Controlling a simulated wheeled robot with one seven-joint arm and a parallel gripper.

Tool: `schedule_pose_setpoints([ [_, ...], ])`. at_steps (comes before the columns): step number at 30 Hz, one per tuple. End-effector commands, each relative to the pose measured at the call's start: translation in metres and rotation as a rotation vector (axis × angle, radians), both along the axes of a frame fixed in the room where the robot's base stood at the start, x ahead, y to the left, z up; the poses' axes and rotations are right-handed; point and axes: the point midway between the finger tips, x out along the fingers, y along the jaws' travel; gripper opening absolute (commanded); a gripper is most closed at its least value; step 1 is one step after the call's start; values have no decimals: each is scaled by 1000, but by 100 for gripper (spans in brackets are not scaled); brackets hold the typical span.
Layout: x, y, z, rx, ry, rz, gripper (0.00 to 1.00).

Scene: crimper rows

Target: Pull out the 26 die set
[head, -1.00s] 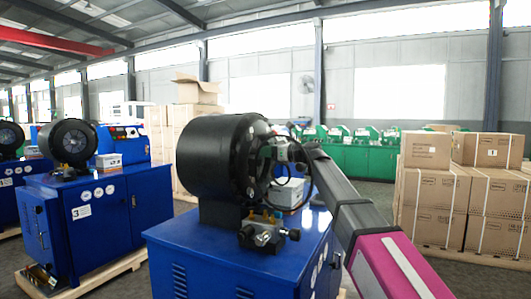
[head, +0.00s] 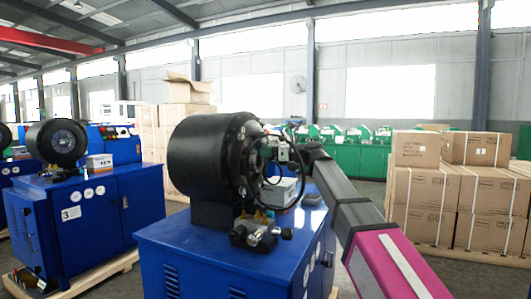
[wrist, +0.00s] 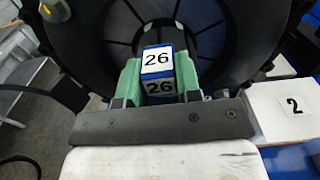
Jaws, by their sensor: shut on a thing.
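The 26 die set (wrist: 158,60) shows in the wrist view, with a white-and-blue "26" label on top and another 26 on its grey face. My gripper (wrist: 157,76) has green fingers shut on its left and right sides. Behind the die set is the round black crimper head (wrist: 75,30), with its ring of dark segments around the centre. I cannot tell how far the die set is from them. In the head view, the crimper head (head: 205,155) stands on a blue cabinet (head: 215,255), and my arm reaches its front from the right. The die set is hidden there.
A white box marked 2 (wrist: 292,105) lies right of my gripper. Valves (head: 260,232) project low beside the crimper head. Another blue crimper, marked 3 (head: 70,213), stands at left. Stacked cartons (head: 425,195) stand at right, with floor between.

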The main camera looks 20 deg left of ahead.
Motion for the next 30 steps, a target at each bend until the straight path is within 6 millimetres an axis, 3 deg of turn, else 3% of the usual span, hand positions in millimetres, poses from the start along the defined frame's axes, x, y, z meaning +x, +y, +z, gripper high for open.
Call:
schedule_pose_setpoints([
  [30, -3, -35, 3, 9, 1, -2, 0],
])
